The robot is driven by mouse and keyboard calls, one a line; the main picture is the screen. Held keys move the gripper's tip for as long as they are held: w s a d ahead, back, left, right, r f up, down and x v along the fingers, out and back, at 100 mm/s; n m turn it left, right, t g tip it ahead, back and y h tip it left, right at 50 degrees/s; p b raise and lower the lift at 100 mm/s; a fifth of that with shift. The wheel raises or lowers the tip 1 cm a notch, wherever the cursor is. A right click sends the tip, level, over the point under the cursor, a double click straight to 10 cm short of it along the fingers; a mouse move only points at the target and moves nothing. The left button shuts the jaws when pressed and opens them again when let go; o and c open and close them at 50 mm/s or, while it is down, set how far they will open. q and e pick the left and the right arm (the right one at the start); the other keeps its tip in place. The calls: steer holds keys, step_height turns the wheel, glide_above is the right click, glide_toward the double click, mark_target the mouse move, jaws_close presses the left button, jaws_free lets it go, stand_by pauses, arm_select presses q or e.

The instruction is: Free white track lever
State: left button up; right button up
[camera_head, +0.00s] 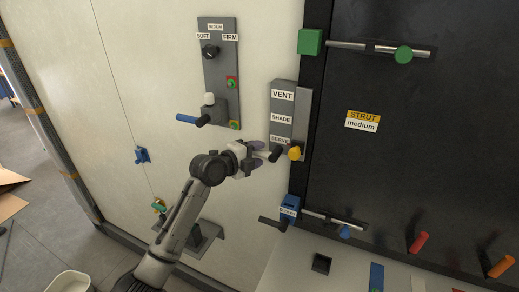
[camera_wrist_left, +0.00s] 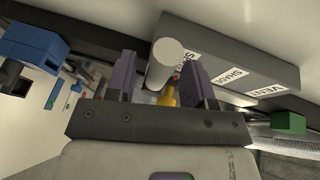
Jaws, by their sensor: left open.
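The white lever (camera_wrist_left: 170,60) is a pale round cylinder standing out from the grey track box (camera_wrist_left: 235,58) labelled VENT, SHADE and a partly hidden third word. In the head view the box (camera_head: 283,108) reads VENT, SHADE, SERVE from top to bottom, and the lever (camera_head: 264,155) is at the SERVE end, mostly hidden by my gripper. My left gripper (camera_head: 257,154) is open at the lever. In the wrist view its purple fingers (camera_wrist_left: 160,80) stand on either side of the lever, with a gap visible; contact cannot be told. My right gripper is not in view.
A yellow knob (camera_head: 294,153) sits just right of the lever. A blue block (camera_head: 290,207) with a dark handle is below. A SOFT/FIRM panel (camera_head: 220,70) with a blue handle is at upper left. A dark panel (camera_head: 420,150) fills the right.

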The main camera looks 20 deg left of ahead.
arm_select(q)
steer(key=shift+w+d+f, duration=0.1)
steer(key=shift+w+d, duration=0.25)
steer(key=shift+w, duration=0.25)
steer(key=shift+c, duration=0.2)
jaws_close()
